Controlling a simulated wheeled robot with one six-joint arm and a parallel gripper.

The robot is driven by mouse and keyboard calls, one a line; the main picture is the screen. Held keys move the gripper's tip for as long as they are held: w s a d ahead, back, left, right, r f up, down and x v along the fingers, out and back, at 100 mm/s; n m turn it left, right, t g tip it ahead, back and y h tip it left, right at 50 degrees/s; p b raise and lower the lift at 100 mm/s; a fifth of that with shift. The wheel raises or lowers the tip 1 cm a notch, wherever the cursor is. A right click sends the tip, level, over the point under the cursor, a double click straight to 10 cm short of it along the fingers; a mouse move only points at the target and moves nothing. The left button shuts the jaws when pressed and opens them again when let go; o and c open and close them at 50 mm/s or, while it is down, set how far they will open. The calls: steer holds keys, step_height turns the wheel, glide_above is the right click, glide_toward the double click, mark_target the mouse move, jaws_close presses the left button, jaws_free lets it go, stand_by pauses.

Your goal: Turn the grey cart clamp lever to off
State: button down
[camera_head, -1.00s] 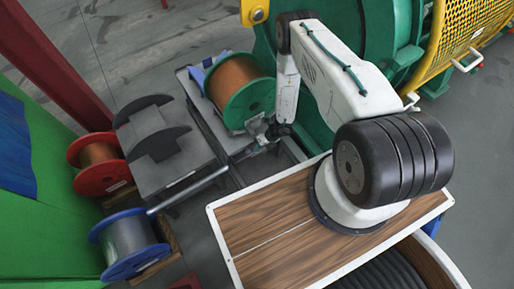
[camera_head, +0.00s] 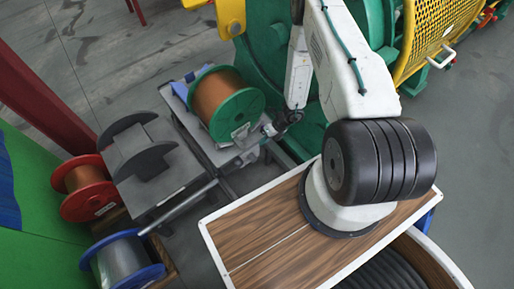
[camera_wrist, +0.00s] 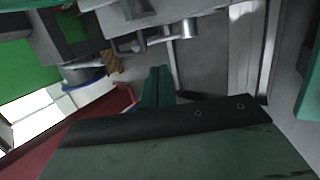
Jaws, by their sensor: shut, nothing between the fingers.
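The grey cart (camera_head: 160,178) stands left of my arm in the head view, with two dark curved cradle pieces on top. Its grey bar (camera_head: 180,205) slants down to the left. I cannot pick out the clamp lever for certain in the head view. In the wrist view, a small grey handle-like part with a short cylinder (camera_wrist: 158,36) is ahead of my fingers and may be the lever. My gripper (camera_head: 266,131) is at the right end of the grey reel table, beside the green reel. Its green fingers (camera_wrist: 157,84) are together, empty, and look apart from the grey part.
A green-flanged copper reel (camera_head: 228,104) lies on the grey table. A red reel (camera_head: 84,188) and a blue reel (camera_head: 122,262) stand at lower left. The green machine (camera_head: 258,72) and yellow guard (camera_head: 425,40) are behind my arm. Open floor (camera_head: 480,150) is at right.

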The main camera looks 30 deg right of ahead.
steer(key=w+a+f+y, duration=0.1)
steer(key=a+f, duration=0.7)
steer(key=f, duration=0.3)
steer(key=shift+w+a, duration=0.15)
steer(key=shift+w, duration=0.1)
